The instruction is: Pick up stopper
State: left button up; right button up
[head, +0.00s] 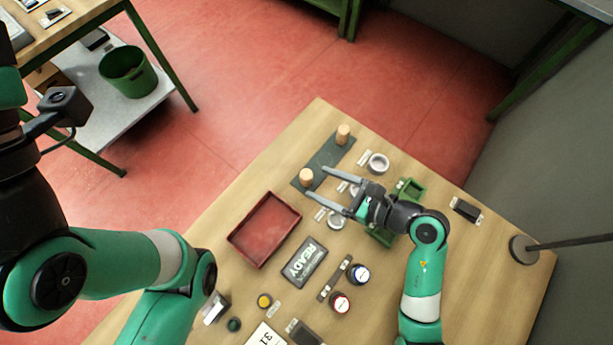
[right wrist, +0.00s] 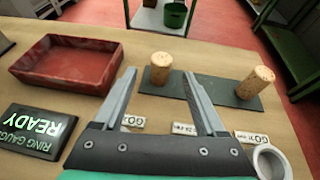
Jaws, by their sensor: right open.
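Two cork stoppers stand upright on a dark grey mat (head: 325,157). The nearer stopper (head: 306,178) is at the mat's near-left end, and it also shows in the right wrist view (right wrist: 161,68). The farther stopper (head: 343,133) is at the mat's other end and shows on the right in the right wrist view (right wrist: 255,82). My right gripper (head: 316,181) is open and empty. Its fingertips point towards the nearer stopper, which appears between them in the right wrist view, just beyond the tips. Contact cannot be made out. My left gripper is out of the head view.
A red tray (head: 236,240) lies left of my right gripper, with a READY display (head: 304,262) close by. Metal rings (head: 377,163) and small labels lie near the mat. A green holder (head: 412,189) stands behind my right gripper. The floor lies beyond the table edge.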

aim_at(311, 185)
jog(key=b+x, duration=0.1)
jog(key=x, duration=0.2)
jog(key=shift+w+a+f, duration=0.1)
jog(key=shift+f, duration=0.05)
jog(key=shift+w+a, duration=0.15)
jog(key=shift+a, duration=0.15)
jog(key=shift+d, duration=0.1)
grip_shut()
